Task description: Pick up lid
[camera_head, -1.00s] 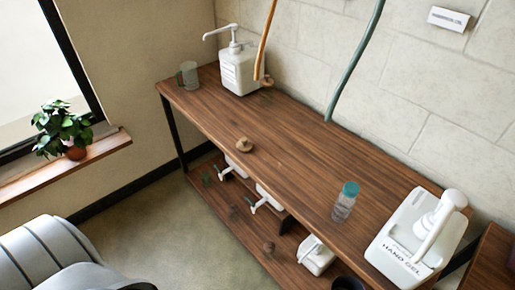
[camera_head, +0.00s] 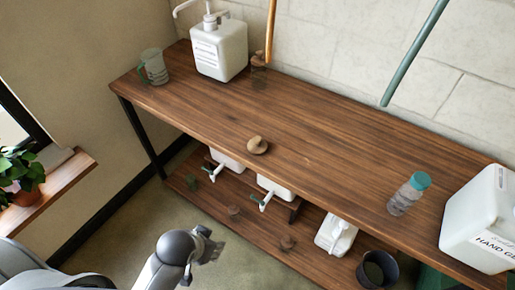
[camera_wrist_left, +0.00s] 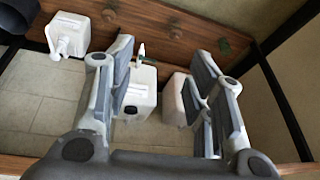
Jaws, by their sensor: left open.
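I cannot tell for sure which thing is the lid. A small round brown piece with a raised knob (camera_head: 257,145) lies on the tabletop near its front edge. Similar brown pieces lie on the lower shelf, at its middle (camera_head: 235,211) and farther right (camera_head: 287,242). My left gripper (camera_head: 207,245) is in front of the lower shelf, apart from these pieces. In the left wrist view its two fingers (camera_wrist_left: 162,62) are spread with nothing held; white containers show beyond them. My right gripper is not in view.
The wooden table (camera_head: 330,140) carries a white pump bottle (camera_head: 219,50), a mug (camera_head: 154,67), a teal-capped bottle (camera_head: 409,193) and a hand gel container (camera_head: 480,215). White containers (camera_head: 275,188) and a dark pot (camera_head: 378,270) are below. The tabletop's middle is clear.

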